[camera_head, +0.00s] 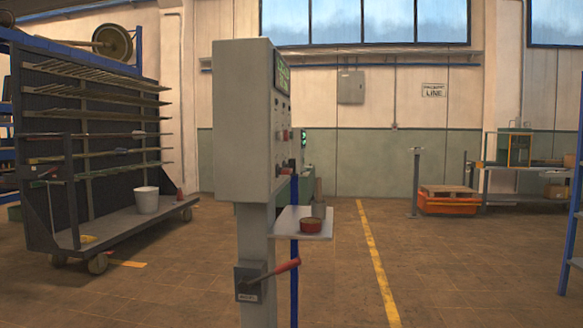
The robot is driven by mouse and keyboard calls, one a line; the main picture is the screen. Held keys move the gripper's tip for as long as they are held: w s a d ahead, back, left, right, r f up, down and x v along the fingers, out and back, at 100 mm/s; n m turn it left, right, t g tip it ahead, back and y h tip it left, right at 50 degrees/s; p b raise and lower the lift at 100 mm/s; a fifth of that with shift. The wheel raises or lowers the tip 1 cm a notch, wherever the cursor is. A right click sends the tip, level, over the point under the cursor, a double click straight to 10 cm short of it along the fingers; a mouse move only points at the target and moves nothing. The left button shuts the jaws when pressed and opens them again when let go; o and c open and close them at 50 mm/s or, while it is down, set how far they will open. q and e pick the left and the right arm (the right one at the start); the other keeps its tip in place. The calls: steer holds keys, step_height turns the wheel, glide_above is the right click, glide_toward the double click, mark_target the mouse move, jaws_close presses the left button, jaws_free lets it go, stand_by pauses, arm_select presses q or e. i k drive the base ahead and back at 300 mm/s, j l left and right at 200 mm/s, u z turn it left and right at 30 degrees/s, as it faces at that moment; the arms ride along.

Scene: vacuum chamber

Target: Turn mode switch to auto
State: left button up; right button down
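A grey control cabinet (243,125) stands upright on a post (256,235) near the middle. Its control face (282,125) points right and is seen at a steep angle. The face carries a dark display (281,73) with green marks and several small knobs or buttons, some reddish. I cannot tell which of them is the mode switch or how it is set. Lower on the post is a dark switch box (250,281) with a red-handled lever (282,270) tilted up to the right. Its label is too small to read. Neither of my grippers is in view.
A wheeled rack (90,150) with a white bucket (146,200) stands left. An orange pallet lift (448,207) is back right. Floor around the yellow line (372,248) is clear.

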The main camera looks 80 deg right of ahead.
mark_target(293, 162)
steer(key=z, duration=2.55)
steer(key=i+l, duration=0.15)
steer(key=l, duration=0.25)
steer(key=i+l, duration=0.15)
steer(key=l, duration=0.2)
steer(key=i+l+z, duration=0.1)
steer(key=l, duration=0.3)
steer(key=i+l, duration=0.2)
steer(key=l, duration=0.15)
steer(key=i+l, duration=0.15)
steer(key=l, duration=0.25)
